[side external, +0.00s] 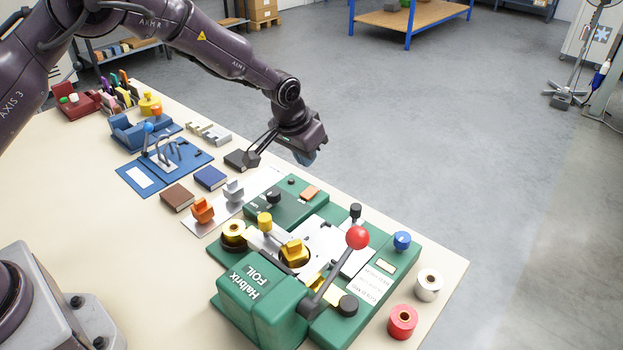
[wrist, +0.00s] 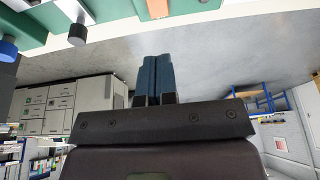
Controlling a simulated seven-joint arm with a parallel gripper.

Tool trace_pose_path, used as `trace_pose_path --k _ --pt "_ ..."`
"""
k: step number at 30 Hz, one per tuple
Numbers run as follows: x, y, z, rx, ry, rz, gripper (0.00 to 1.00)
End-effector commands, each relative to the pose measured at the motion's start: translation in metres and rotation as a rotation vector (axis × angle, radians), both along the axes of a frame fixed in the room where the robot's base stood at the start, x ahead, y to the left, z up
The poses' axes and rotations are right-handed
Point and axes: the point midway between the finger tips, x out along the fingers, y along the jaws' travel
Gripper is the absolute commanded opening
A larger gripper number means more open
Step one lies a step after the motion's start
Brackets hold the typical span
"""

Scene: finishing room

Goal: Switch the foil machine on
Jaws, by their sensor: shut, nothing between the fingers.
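The green foil machine (side external: 255,300), lettered "Halbrix FOIL", stands at the table's near right corner. An orange rocker-like piece (side external: 310,192) sits on the low green box at its back; an orange patch also shows at the top of the wrist view (wrist: 157,8). Whether it is on or off cannot be told. A lever with a red ball knob (side external: 357,237) rises over the machine's front. A blue knob (side external: 402,240) is at its right side. My gripper (side external: 305,158) is above and behind the orange piece, apart from the machine. Its blue fingers (wrist: 155,60) are together and empty.
Brown (side external: 178,197) and blue (side external: 209,178) books lie left of the machine. A blue jig (side external: 165,165) is farther back. Open floor lies beyond the table.

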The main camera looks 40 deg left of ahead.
Motion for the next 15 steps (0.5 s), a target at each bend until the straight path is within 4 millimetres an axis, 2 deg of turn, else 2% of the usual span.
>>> trace_pose_path --k 1,6,9,15 --pt "0.003 0.0 -0.013 0.0 0.003 0.0 0.0" --pt "0.014 0.0 -0.044 0.0 0.002 0.0 0.0" --pt "0.015 0.0 -0.059 0.0 0.002 0.0 0.0" --pt "0.017 0.0 -0.074 0.0 -0.001 0.001 0.0"
